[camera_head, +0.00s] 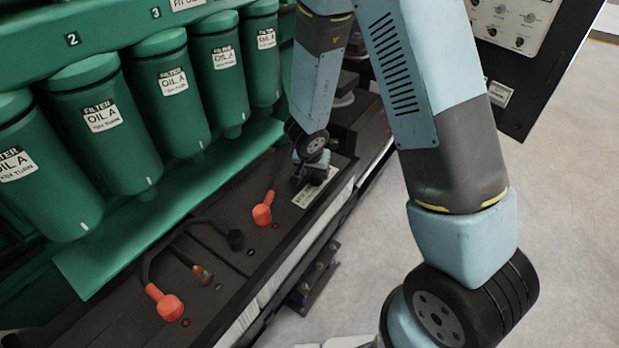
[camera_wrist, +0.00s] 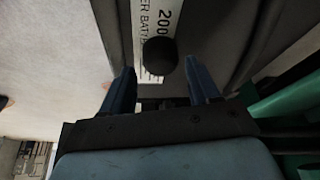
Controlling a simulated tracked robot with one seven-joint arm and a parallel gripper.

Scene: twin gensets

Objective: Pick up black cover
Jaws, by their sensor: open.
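In the wrist view a round black cover (camera_wrist: 160,56) sits in front of a white battery label, between and just beyond the fingertips. My gripper (camera_wrist: 161,76) is open around that line, with one blue finger on each side and nothing held. In the head view my gripper (camera_head: 311,173) is low over the far end of the black battery top, beside the label. The cover near it is hard to make out there.
Red terminal covers (camera_head: 263,214) and (camera_head: 166,302) stand on the batteries (camera_head: 225,262). Green oil filters (camera_head: 110,110) line the left above a green ledge (camera_head: 160,215). A control panel (camera_head: 520,40) is at upper right. Pale floor on the right is clear.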

